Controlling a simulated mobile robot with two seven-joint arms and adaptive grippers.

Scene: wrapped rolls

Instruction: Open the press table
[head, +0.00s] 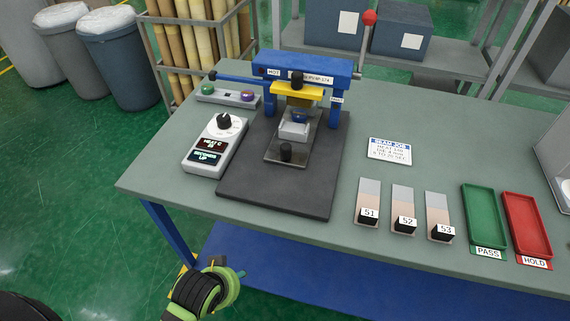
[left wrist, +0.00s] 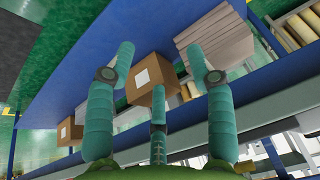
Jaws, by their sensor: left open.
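The press (head: 308,78) stands on a dark base plate (head: 270,190) on the bench. It has a blue frame, a yellow crosspiece (head: 297,91) and a lever with a red ball (head: 370,17) raised at the right. My left gripper (head: 230,274) is below the bench's front edge, away from the press. Its teal fingers (left wrist: 160,62) are spread and empty in the left wrist view. My right gripper is not in view.
A dial box (head: 215,145) and a small button box (head: 227,95) stand left of the press. Right are a sign (head: 390,149), samples S1 to S3, a green PASS tray (head: 467,222) and a red HOLD tray (head: 549,228). A blue lower shelf (head: 300,265) lies below the bench.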

